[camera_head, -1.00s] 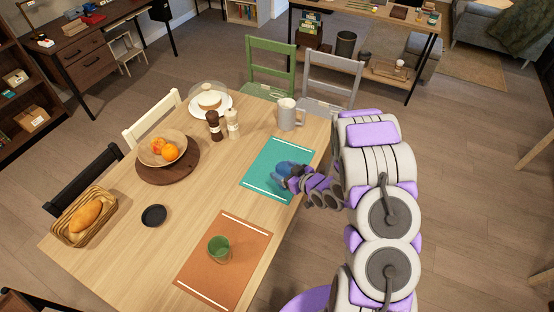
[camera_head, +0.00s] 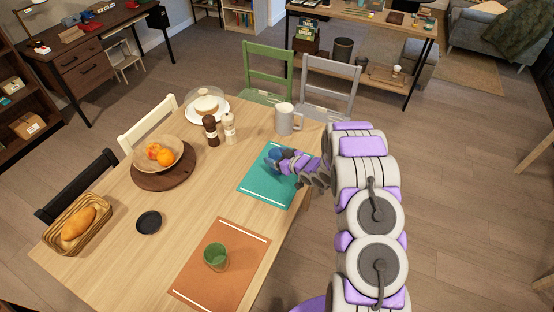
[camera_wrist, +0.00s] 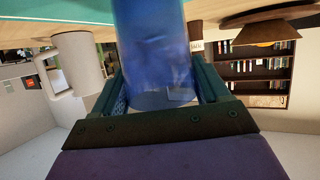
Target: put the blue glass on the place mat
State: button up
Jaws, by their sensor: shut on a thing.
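The blue glass (camera_head: 274,154) is held in my gripper (camera_head: 281,158) over the far part of the teal place mat (camera_head: 262,187). Whether its base touches the mat cannot be told. In the wrist view, the blue glass (camera_wrist: 155,55) stands between the two dark fingers of my gripper (camera_wrist: 160,88), which are shut on it. That view is upside down, with the teal mat (camera_wrist: 60,14) along its top edge. A second mat, orange (camera_head: 228,283), lies nearer the camera with a green glass (camera_head: 215,257) on it.
A grey mug (camera_head: 284,119) stands just beyond the teal mat.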

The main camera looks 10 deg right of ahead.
jog(key=shift+f, duration=0.5)
jog(key=shift+r, duration=0.1)
jog(key=o, duration=1.2)
